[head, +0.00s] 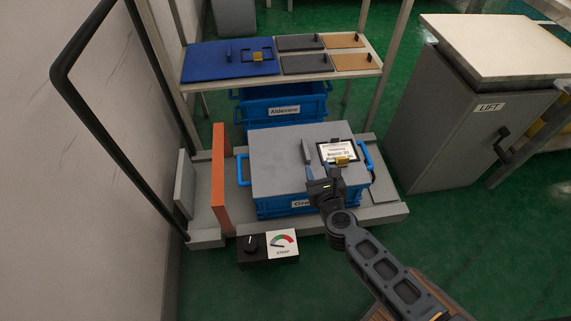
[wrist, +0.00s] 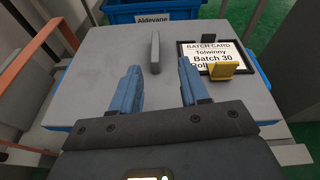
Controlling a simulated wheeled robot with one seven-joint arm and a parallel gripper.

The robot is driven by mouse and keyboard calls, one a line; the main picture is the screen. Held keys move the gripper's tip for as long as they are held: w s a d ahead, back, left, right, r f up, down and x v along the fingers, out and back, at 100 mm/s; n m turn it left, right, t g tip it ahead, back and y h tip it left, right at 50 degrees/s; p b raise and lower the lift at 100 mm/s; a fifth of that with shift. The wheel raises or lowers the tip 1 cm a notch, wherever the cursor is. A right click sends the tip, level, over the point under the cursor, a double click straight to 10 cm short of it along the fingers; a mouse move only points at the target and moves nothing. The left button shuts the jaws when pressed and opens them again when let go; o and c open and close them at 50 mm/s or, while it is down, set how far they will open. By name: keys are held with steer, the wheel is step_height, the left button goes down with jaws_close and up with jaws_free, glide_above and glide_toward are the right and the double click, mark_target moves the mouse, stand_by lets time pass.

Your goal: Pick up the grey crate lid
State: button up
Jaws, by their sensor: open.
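The grey crate lid (head: 281,175) lies flat on a blue crate (head: 275,207) whose label is partly hidden by my arm. The lid fills much of the wrist view (wrist: 100,70). A thin upright grey handle (wrist: 155,52) stands on it and also shows in the head view (head: 306,151). My gripper (head: 323,174) is open and empty over the lid's near right part. In the wrist view its two blue fingers (wrist: 158,68) point toward the handle, which appears just beyond and between the tips. I see no contact with the handle.
A black-framed batch card (wrist: 206,54) with a yellow clip (wrist: 224,69) is on the lid, right of the handle. Behind are the Aldevane crate (head: 284,110) and a shelf (head: 345,69) of panels. An orange board (head: 221,155) stands left; a grey LIFT cabinet (head: 450,130) stands right.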

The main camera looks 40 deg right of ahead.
mark_target(307, 152)
steer(key=shift+w+d+f+m, duration=0.1)
steer(key=shift+w+f+m, duration=0.3)
steer(key=shift+w, duration=0.2)
steer(key=shift+w+f+m, duration=0.35)
steer(key=shift+w+m, duration=0.05)
steer(key=shift+w, duration=0.2)
steer(key=b+x, duration=0.2)
steer(key=x, duration=0.5)
steer(key=shift+w+d+b, duration=0.15)
steer(key=shift+d+b, duration=0.1)
steer(key=shift+b, duration=0.1)
jaws_close()
